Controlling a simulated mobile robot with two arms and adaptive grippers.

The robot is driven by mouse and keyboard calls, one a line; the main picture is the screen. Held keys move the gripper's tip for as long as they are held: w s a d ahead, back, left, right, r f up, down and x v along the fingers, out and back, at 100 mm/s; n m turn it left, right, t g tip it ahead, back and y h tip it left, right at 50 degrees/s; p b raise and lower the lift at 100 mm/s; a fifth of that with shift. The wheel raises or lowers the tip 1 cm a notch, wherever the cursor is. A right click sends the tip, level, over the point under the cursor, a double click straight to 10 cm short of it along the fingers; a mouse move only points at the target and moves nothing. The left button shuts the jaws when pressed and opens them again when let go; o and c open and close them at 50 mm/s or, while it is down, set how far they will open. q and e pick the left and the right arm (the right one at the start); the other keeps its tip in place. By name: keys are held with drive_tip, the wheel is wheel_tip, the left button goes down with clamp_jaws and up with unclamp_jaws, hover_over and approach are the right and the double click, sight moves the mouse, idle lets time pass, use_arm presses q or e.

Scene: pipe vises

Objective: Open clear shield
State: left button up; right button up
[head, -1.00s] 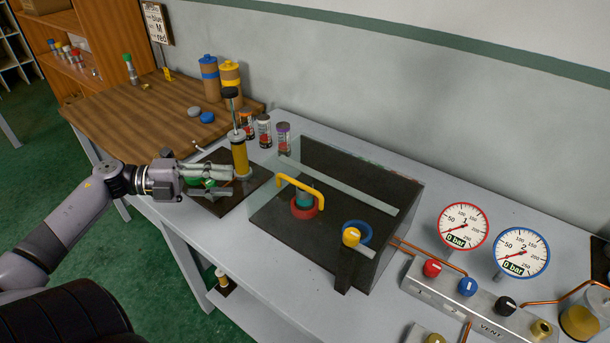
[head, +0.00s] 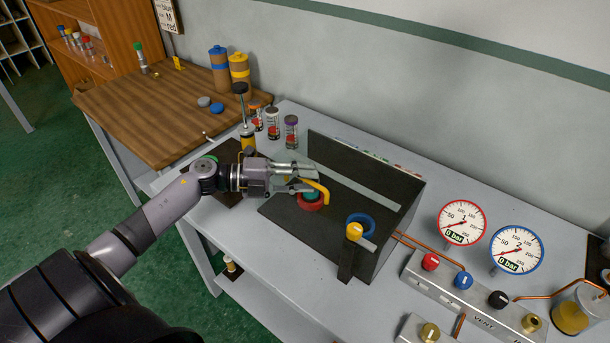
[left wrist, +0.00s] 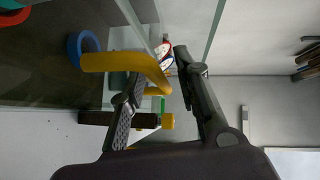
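The yellow handle (head: 323,190) of the clear shield is at the front of the dark vise box (head: 411,205). It also shows large in the left wrist view (left wrist: 125,64). The shield's transparent panes are hard to see in the head view; a pane edge (left wrist: 214,35) shows in the left wrist view. My left gripper (head: 314,179) is at the handle, with its fingers apart. In the left wrist view the handle's bent end lies near the gap between the fingers (left wrist: 160,103); I cannot tell whether they touch it. My right gripper is out of view.
A red ring (head: 309,204) and a blue ring (head: 362,221) are in the box. A yellow-topped dark post (head: 354,232) stands at its front. Two gauges (head: 462,223) and a valve panel (head: 480,297) are on the right. Small jars (head: 291,131) stand behind my gripper.

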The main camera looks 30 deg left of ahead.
use_arm(q)
drive_tip(key=shift+w+d, duration=0.1)
drive_tip(key=shift+d, duration=0.05)
clamp_jaws()
idle(0.4)
idle(0.5)
